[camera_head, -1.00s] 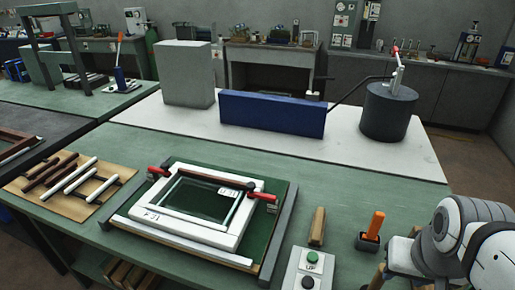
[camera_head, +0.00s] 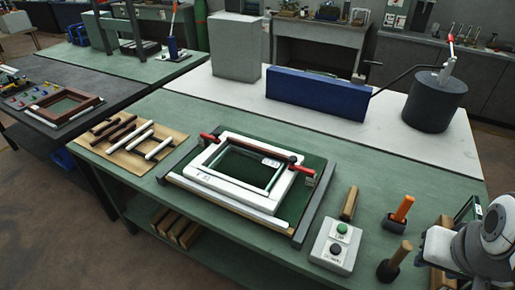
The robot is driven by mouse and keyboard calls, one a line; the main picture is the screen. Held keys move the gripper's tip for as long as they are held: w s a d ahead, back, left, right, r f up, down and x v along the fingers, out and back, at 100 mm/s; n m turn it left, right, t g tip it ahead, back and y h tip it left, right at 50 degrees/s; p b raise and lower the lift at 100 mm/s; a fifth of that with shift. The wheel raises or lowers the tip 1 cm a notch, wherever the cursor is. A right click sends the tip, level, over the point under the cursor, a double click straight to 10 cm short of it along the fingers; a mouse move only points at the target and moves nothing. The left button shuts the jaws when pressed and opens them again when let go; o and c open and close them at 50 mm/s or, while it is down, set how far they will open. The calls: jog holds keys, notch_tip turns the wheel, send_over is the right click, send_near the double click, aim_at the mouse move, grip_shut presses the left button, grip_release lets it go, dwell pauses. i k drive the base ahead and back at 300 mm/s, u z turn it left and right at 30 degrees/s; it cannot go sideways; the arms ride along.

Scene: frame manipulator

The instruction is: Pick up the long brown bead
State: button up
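Several slim brown and white beads lie side by side on a light wooden board (camera_head: 165,151) at the left of the green bench. A dark brown bar (camera_head: 250,148) also lies along the back of the white frame (camera_head: 233,199), between red-handled clamps. Part of my white and grey arm shows at the lower right, far from the board. My gripper's fingers do not show.
A blue block (camera_head: 315,95) stands behind. A dark table (camera_head: 60,128) with a brown frame is at the left.

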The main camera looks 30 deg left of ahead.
aim_at(266, 151)
jog(key=k, duration=1.25)
jog(key=u, duration=0.75)
jog(key=i, duration=1.45)
jog(key=u, duration=0.2)
